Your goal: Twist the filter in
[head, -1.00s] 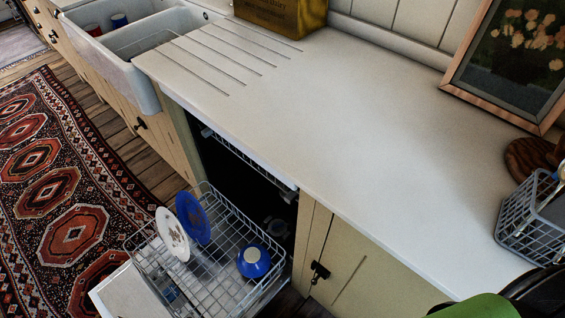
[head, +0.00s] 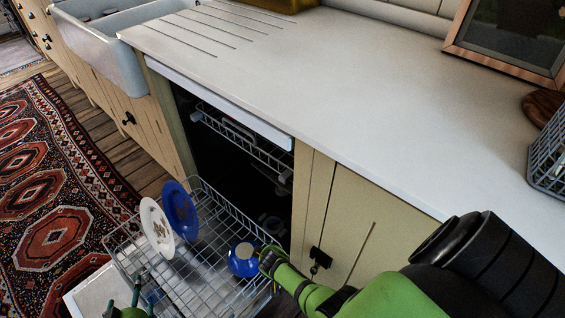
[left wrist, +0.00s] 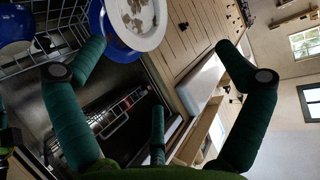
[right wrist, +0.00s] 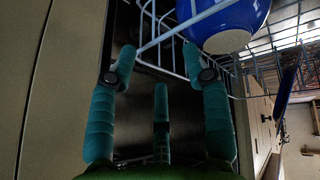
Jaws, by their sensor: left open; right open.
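I cannot make out the filter for certain; the dishwasher interior (head: 225,155) is dark, with only a dim grey shape low inside it. The wire lower rack (head: 195,262) is pulled out over the lowered door. My right gripper (head: 270,262) is at the rack's right side, close beside a blue bowl (head: 243,259); in the right wrist view its fingers (right wrist: 158,50) are apart with nothing between them. My left gripper (head: 140,292) is at the bottom edge, over the door side of the rack; its fingers (left wrist: 160,44) are spread and empty.
A white plate (head: 156,228) and a blue plate (head: 180,209) stand in the rack. An upper rack (head: 240,140) sits inside. The pale worktop (head: 330,95) overhangs the opening. A cupboard door (head: 345,225) is right of it. A patterned rug (head: 50,190) covers the floor at left.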

